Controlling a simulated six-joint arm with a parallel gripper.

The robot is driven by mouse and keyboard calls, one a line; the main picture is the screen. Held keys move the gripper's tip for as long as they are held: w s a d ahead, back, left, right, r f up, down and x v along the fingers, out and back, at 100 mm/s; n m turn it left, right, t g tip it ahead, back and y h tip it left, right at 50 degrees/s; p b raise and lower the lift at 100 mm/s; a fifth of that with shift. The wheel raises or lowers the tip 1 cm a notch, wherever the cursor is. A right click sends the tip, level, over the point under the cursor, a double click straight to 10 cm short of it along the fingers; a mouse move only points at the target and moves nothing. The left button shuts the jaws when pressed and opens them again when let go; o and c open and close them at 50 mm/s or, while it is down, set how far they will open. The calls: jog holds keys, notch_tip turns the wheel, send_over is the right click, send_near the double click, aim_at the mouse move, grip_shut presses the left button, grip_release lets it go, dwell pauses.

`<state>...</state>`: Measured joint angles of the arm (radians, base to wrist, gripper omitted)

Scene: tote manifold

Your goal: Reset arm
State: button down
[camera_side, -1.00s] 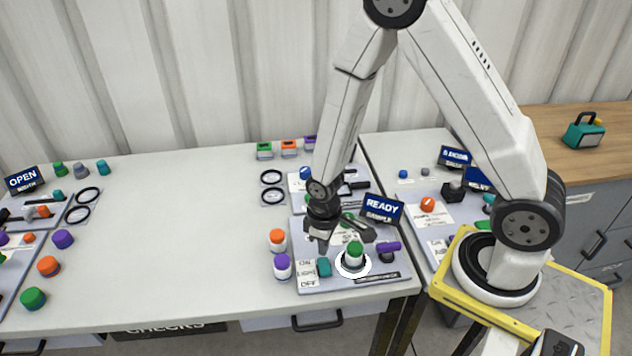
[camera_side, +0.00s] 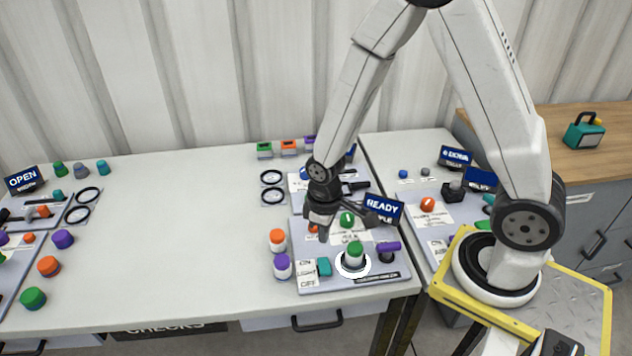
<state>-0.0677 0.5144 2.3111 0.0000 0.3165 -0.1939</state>
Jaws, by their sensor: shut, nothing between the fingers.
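My gripper (camera_side: 345,222) hangs above the panel (camera_side: 345,284) near the READY sign (camera_side: 383,208). It is shut and holds nothing. A green-capped white bottle (camera_side: 354,254) stands upright on a lit white ring (camera_side: 341,268) on the panel, below and to the right of my gripper and apart from it. The gripper and wrist hide part of the panel's back and an orange knob beside a green knob (camera_side: 347,219).
An orange-capped bottle (camera_side: 277,241) and a purple-capped bottle (camera_side: 282,266) stand just left of the panel. A teal switch (camera_side: 324,266) and a purple-handled valve (camera_side: 388,248) flank the lit ring. The table's middle (camera_side: 170,240) is clear.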

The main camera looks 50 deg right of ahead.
jog(key=shift+r, duration=0.1)
jog(key=s+d+r+m+t, duration=0.2)
jog(key=s+r+m, duration=0.1)
jog(key=r, duration=0.7)
jog(key=shift+s+r+t, duration=0.15)
jog(key=shift+r+t, duration=0.1)
jog(key=shift+t, duration=0.05)
dwell(0.8)
